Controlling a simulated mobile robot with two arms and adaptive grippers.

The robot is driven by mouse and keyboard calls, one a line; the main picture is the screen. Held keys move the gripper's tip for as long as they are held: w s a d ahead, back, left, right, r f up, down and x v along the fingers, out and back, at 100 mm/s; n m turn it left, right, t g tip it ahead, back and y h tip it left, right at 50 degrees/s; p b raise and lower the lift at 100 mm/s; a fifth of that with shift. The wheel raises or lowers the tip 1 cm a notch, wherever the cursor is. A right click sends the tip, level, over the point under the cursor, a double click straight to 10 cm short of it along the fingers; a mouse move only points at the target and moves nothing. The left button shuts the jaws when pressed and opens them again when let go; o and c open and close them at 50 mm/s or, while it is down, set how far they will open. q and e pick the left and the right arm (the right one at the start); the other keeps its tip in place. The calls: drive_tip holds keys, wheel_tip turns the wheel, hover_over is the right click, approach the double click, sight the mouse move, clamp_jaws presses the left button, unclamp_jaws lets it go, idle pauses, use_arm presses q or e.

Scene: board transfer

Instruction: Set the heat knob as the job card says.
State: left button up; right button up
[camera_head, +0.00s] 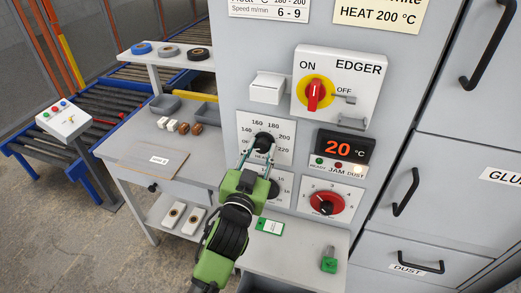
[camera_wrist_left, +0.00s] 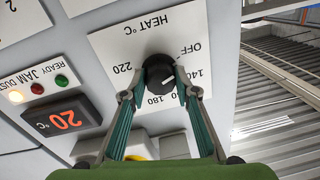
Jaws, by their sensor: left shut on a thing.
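The black heat knob (camera_head: 264,141) sits on a white dial plate on the grey machine panel. My left gripper (camera_head: 257,153) reaches it from below and is shut on it. In the left wrist view the two fingers (camera_wrist_left: 160,92) stand on either side of the knob (camera_wrist_left: 158,72). Its white mark points toward the 140 side of the scale; a finger hides part of the numbers. The job card (camera_head: 378,14), cut by the top edge, reads "HEAT 200 °C". The orange display (camera_head: 342,147) reads 20 °C. My right gripper is not in view.
Above the dial is the EDGER switch (camera_head: 314,93), its red handle upright on yellow. A red-black knob (camera_head: 327,203) is at the lower right of the dial. A bench (camera_head: 200,150) with a board (camera_head: 150,160) stands left. A green tag (camera_head: 270,226) lies below.

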use_arm(q)
drive_tip(key=m+p, duration=0.1)
drive_tip(key=m, duration=0.8)
drive_tip(key=shift+a+p, duration=0.1)
drive_tip(key=shift+p, duration=0.25)
drive_tip(key=m+p, duration=0.1)
drive_tip(key=m, duration=0.3)
drive_tip(key=shift+m+h, duration=0.4)
drive_tip(key=m+p, duration=0.1)
drive_tip(key=m, duration=0.4)
drive_tip(key=m+h+p, duration=0.1)
drive_tip(key=m+p, duration=0.2)
drive_tip(key=m, duration=0.3)
drive_tip(key=shift+a+r+m, duration=0.1)
drive_tip(key=shift+m, duration=0.2)
drive_tip(key=m+p, duration=0.2)
drive_tip(key=m, duration=0.3)
drive_tip(key=shift+r+m+p, duration=0.1)
drive_tip(key=shift+m+p, duration=0.2)
drive_tip(key=shift+p, duration=0.1)
drive_tip(key=m+p, duration=0.1)
drive_tip(key=m, duration=0.1)
drive_tip(key=shift+m, duration=0.3)
drive_tip(key=shift+m+g, duration=0.3)
drive_tip(key=shift+m, duration=1.2)
